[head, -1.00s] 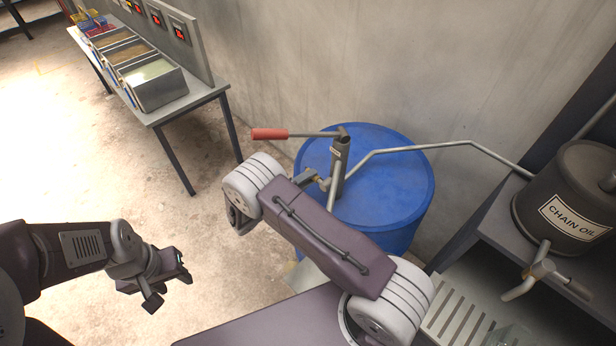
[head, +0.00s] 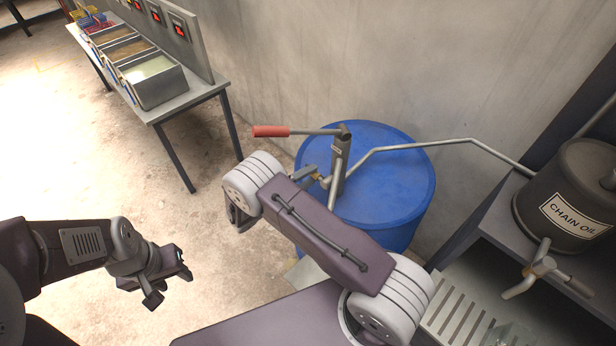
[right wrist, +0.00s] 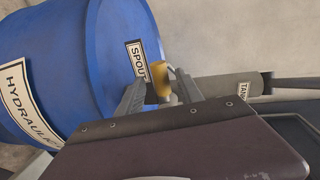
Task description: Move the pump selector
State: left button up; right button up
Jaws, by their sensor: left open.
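The pump selector shows as a small yellow-brass piece (right wrist: 158,80) in the right wrist view, beside a SPOUT label, with a TANK label further right. In the head view it is a small brass spot (head: 325,182) at the base of the pump (head: 340,160) on the blue drum. My right gripper (right wrist: 161,70) has a finger on each side of the brass piece; whether they press on it I cannot tell. In the head view this gripper (head: 312,174) is small and partly behind my forearm. My left gripper (head: 184,266) is open and empty over the floor, away from the drum.
The blue drum (head: 395,185) stands against the wall. The pump's red-handled lever (head: 270,131) points left and a pipe (head: 440,143) runs right. A CHAIN OIL tank (head: 575,190) stands at right. A table (head: 190,103) with bins is at upper left. Floor between is clear.

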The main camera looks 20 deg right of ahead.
jog(key=b+v, duration=0.2)
jog(key=v, duration=0.7)
dwell(0.5)
